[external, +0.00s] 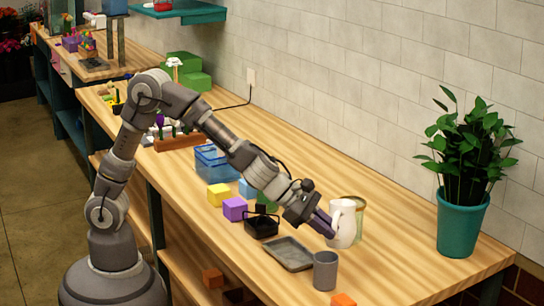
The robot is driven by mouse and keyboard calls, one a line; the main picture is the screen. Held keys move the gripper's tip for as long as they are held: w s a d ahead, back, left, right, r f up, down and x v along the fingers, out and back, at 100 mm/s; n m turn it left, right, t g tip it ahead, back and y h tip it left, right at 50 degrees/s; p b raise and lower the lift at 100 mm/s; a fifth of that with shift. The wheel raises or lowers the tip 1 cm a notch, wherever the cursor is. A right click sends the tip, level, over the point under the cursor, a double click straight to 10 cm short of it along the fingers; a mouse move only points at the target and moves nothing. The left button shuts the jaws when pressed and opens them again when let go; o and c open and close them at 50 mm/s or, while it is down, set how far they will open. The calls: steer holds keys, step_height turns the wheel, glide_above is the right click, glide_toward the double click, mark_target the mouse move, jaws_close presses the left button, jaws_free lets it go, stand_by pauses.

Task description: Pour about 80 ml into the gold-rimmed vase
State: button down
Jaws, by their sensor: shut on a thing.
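My gripper (323,221) reaches down from the upper left and is shut on a white jug (343,226), at its handle side. The jug looks roughly upright, near the right part of the wooden counter. A pale vase with a gold-brown rim (361,212) stands right behind the jug, mostly hidden by it. I cannot tell whether jug and vase touch. The contents of both are not visible, and no stream of liquid shows.
A grey tray (288,254), a grey cup (326,271) and a black basket (261,226) stand in front. Purple (235,209) and yellow (218,195) blocks and a blue bin (212,163) are left. A potted plant (461,225) stands right. The counter between vase and plant is clear.

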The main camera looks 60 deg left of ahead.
mark_target(341, 211)
steer(key=w+a+r+g+h+p, duration=0.1)
steer(key=p, duration=0.3)
steer(key=w+a+r+n+g+p, duration=0.1)
steer(key=r+p, duration=0.1)
steer(key=p, duration=0.1)
steer(key=w+a+r+n+h+p, duration=0.1)
steer(key=p, duration=0.3)
steer(key=shift+w+a+r+g+h+p, duration=0.1)
steer(key=shift+w+r+g+h+p, duration=0.2)
steer(key=shift+g, duration=0.1)
steer(key=r+p, duration=0.1)
steer(key=p, duration=0.1)
steer(key=w+a+n+g+h+p, duration=0.1)
steer(key=p, duration=0.2)
steer(key=r+n+h+p, duration=0.1)
steer(key=p, duration=0.1)
steer(key=shift+w+a+r+g+p, duration=0.15)
steer(key=shift+w+r+g+p, duration=0.15)
steer(key=shift+p, duration=0.1)
steer(key=shift+w+a+r+n+h+p, duration=0.2)
steer(key=shift+r+p, duration=0.1)
steer(key=shift+p, duration=0.35)
steer(key=shift+w+a+r+n+h+p, duration=0.1)
steer(key=shift+r+n+h+p, duration=0.15)
steer(key=shift+p, duration=0.4)
steer(key=shift+w+a+r+g+h+p, duration=0.3)
steer(key=shift+g+p, duration=0.1)
steer(key=shift+p, duration=0.15)
